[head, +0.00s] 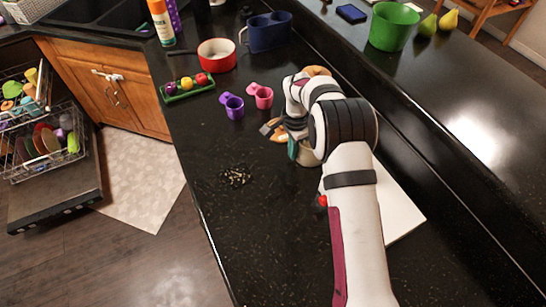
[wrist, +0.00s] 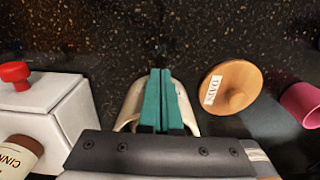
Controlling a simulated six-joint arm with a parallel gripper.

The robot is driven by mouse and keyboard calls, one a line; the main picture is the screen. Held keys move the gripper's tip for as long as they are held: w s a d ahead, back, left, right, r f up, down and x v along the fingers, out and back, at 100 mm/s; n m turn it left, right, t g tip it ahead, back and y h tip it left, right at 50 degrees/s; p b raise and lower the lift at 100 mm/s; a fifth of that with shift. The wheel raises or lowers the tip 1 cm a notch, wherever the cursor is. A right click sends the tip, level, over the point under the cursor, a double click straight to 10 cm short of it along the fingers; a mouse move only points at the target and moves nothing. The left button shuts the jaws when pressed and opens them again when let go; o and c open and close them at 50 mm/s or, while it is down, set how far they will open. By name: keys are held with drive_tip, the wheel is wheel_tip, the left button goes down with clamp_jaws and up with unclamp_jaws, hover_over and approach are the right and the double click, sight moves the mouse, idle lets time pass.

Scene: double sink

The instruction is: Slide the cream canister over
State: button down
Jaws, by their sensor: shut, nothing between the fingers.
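The cream canister (head: 309,157) stands on the black counter, mostly hidden behind my gripper and arm in the head view. In the wrist view, a pale cream curved shape (wrist: 187,104) that looks like the canister shows on both sides of my fingers. My gripper (head: 292,150) is shut with nothing held, its teal fingertips (wrist: 158,74) together and pointing down right at the canister. I cannot tell whether they touch it. A round wooden lid with a knob and an OATS label (wrist: 232,86) is just right of the fingers in the wrist view.
A pink cup (head: 263,98) and a purple cup (head: 234,108) stand nearby. A white box with a red knob (wrist: 42,108) and a cinnamon jar (wrist: 18,157) are at the wrist view's left. Dark bits (head: 236,177) lie scattered on the counter. The near-left counter is clear.

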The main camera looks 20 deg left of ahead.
drive_tip(key=shift+w+d, duration=0.8)
drive_tip(key=shift+d, duration=0.05)
drive_tip(key=s+a, duration=0.3)
drive_tip(key=s+d+r, duration=0.2)
drive_tip(key=d+r, duration=0.1)
drive_tip(key=r, duration=0.5)
drive_tip(key=s+d+r, duration=0.2)
drive_tip(key=d+r, duration=0.1)
drive_tip(key=r, duration=0.5)
drive_tip(key=s+d+r+n+y, duration=0.1)
drive_tip(key=s+d+r, duration=0.25)
drive_tip(key=s, duration=0.25)
drive_tip(key=s+d+r+n, duration=0.1)
drive_tip(key=s+d+r, duration=0.2)
drive_tip(key=s+d, duration=0.2)
drive_tip(key=s+d+f, duration=0.1)
drive_tip(key=s+d, duration=0.1)
drive_tip(key=s, duration=0.6)
drive_tip(key=s+d+f+n, duration=0.1)
drive_tip(key=s+d+f, duration=0.1)
drive_tip(key=s, duration=0.7)
drive_tip(key=shift+s+d+n+y, duration=0.2)
drive_tip(key=shift+n+y, duration=0.1)
drive_tip(key=shift+y, duration=0.1)
